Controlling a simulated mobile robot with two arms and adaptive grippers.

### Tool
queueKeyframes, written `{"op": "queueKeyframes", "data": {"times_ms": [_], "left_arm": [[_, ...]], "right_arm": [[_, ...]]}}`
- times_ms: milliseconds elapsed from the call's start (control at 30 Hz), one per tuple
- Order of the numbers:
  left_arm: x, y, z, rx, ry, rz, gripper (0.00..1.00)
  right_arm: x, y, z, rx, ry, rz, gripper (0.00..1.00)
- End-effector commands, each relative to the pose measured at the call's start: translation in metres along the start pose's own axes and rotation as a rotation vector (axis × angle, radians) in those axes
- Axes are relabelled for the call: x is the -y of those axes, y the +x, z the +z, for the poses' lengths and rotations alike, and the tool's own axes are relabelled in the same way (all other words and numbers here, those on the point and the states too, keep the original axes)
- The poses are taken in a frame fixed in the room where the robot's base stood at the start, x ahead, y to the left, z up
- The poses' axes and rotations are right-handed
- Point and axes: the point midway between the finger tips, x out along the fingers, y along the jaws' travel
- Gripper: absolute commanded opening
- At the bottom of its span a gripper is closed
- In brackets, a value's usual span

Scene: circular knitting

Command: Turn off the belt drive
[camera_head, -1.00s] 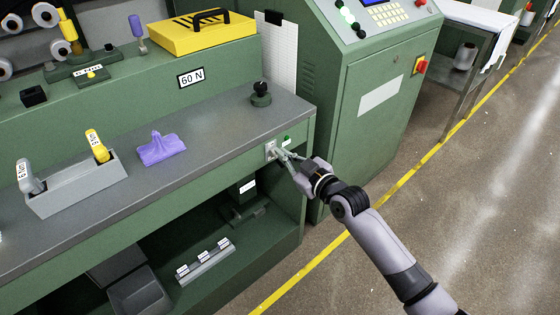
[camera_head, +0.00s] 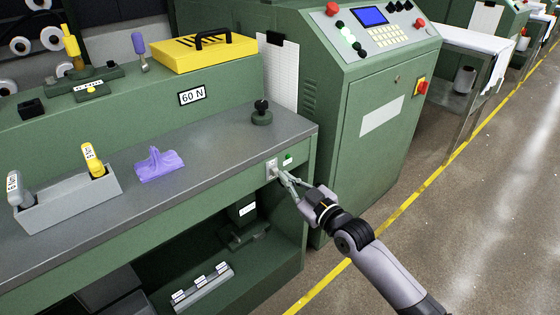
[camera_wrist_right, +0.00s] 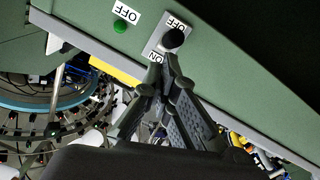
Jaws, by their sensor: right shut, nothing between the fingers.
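A small switch plate (camera_head: 271,168) is on the front edge of the green bench, at its right end. In the right wrist view the plate carries a dark knob (camera_wrist_right: 173,38) between an OFF label and an ON label. A green lamp (camera_wrist_right: 120,26) sits beside it with its own OFF label; it also shows in the head view (camera_head: 287,157). My right gripper (camera_head: 282,177) is shut and empty, its fingertips just in front of the plate. In the wrist view the tips overlap the plate near the ON label; contact cannot be told. My left gripper is out of view.
A green control cabinet (camera_head: 375,150) with a red-yellow switch (camera_head: 421,88) stands right of the bench. The floor right of the yellow line is open.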

Motion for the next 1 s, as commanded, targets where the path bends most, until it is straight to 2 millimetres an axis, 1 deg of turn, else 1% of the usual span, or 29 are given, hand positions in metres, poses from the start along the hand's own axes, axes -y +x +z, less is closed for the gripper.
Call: {"op": "queueKeyframes", "data": {"times_ms": [400, 967, 1000], "left_arm": [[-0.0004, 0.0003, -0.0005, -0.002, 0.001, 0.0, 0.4], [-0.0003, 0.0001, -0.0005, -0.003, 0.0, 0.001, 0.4], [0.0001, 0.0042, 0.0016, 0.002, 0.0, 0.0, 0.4]], "right_arm": [[0.0023, -0.0016, 0.007, 0.001, 0.0, -0.001, 0.0], [0.0016, -0.0016, 0.0055, 0.003, 0.0, -0.001, 0.0], [0.0012, -0.0016, 0.0042, 0.003, 0.0, -0.001, 0.0]]}}
